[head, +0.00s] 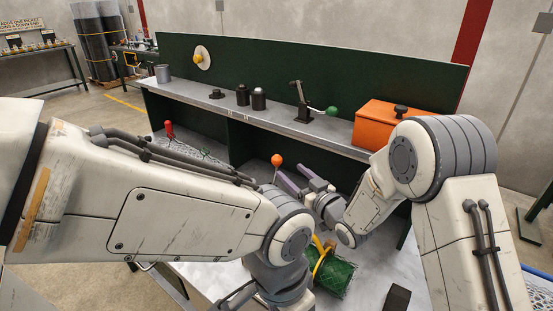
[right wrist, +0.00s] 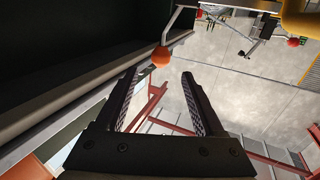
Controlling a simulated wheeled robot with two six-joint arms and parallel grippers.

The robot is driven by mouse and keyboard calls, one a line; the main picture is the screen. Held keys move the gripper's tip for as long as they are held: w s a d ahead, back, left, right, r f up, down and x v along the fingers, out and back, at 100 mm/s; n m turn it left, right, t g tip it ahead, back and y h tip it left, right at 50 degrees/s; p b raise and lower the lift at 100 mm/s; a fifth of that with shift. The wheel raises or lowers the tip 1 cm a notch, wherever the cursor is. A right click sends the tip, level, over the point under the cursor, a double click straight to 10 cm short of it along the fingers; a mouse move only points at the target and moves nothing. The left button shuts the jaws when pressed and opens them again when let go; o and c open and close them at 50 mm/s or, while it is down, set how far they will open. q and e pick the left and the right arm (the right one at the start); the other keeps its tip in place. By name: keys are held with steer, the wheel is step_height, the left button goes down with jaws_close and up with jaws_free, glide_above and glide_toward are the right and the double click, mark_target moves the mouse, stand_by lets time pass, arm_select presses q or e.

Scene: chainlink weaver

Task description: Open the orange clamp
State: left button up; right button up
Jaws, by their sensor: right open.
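The orange clamp shows as a round orange knob (head: 277,160) on a thin lever, under the shelf near the middle of the head view. In the right wrist view the orange knob (right wrist: 161,57) hangs on a bent metal rod. My right gripper (head: 291,170) is open, with its purple-grey fingers pointing at the knob. In the right wrist view the knob lies just beyond the gap between the fingertips (right wrist: 159,77), not gripped. The clamp's base is hidden behind my left arm. My left gripper is out of the head view, below its bottom edge.
A green wire spool (head: 336,278) with a yellow ring is below my right gripper. A red-handled clamp (head: 168,128) stands to the left. The grey shelf (head: 290,128) above carries an orange box (head: 378,128), a green-knobbed toggle clamp (head: 332,111) and dark cylinders.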

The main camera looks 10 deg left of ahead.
mark_target(280, 161)
steer(key=p+x, duration=0.2)
steer(key=x, duration=0.7)
steer(key=shift+s, duration=0.1)
jaws_close()
stand_by(1.2)
